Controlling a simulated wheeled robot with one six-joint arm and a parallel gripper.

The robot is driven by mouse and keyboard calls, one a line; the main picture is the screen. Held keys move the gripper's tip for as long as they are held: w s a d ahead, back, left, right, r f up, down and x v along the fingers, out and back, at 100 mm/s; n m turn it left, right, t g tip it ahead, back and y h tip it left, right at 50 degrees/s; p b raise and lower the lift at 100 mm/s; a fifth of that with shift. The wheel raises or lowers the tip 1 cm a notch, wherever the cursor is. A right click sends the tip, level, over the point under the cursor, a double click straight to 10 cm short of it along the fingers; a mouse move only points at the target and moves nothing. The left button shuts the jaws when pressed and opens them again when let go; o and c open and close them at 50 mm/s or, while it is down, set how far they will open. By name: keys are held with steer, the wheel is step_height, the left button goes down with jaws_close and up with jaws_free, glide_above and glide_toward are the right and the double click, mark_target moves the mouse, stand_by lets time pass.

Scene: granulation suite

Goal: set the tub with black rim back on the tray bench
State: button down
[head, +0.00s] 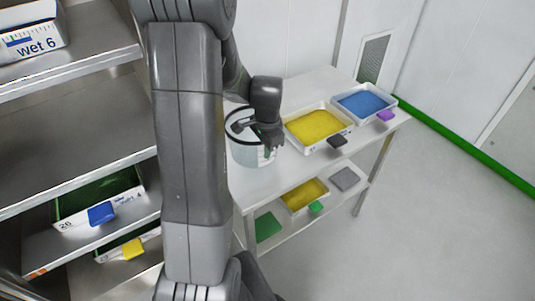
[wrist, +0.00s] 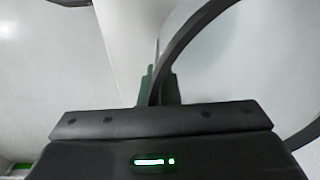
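The tub with black rim (head: 243,153) is a whitish, see-through round tub. In the head view it is upright at the left end of the tray bench (head: 300,85), partly hidden behind my arm. I cannot tell whether its base touches the bench top. My gripper (head: 269,152) points down at the tub's right side. In the wrist view the black rim (wrist: 195,28) runs down between the fingers of my gripper (wrist: 160,88), which are close together on the tub's wall.
A tray of yellow material (head: 314,125) and a tray of blue material (head: 364,104) stand right of the tub. The lower shelf holds another yellow tray (head: 304,194). A metal rack (head: 70,130) with labelled bins is at left. Open floor lies at right.

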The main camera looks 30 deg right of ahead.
steer(key=shift+f, duration=1.8)
steer(key=shift+f, duration=0.2)
steer(key=c, duration=1.7)
jaws_free()
steer(key=shift+r, duration=0.1)
steer(key=r, duration=1.2)
steer(key=shift+s+r, duration=0.15)
steer(key=shift+s, duration=0.2)
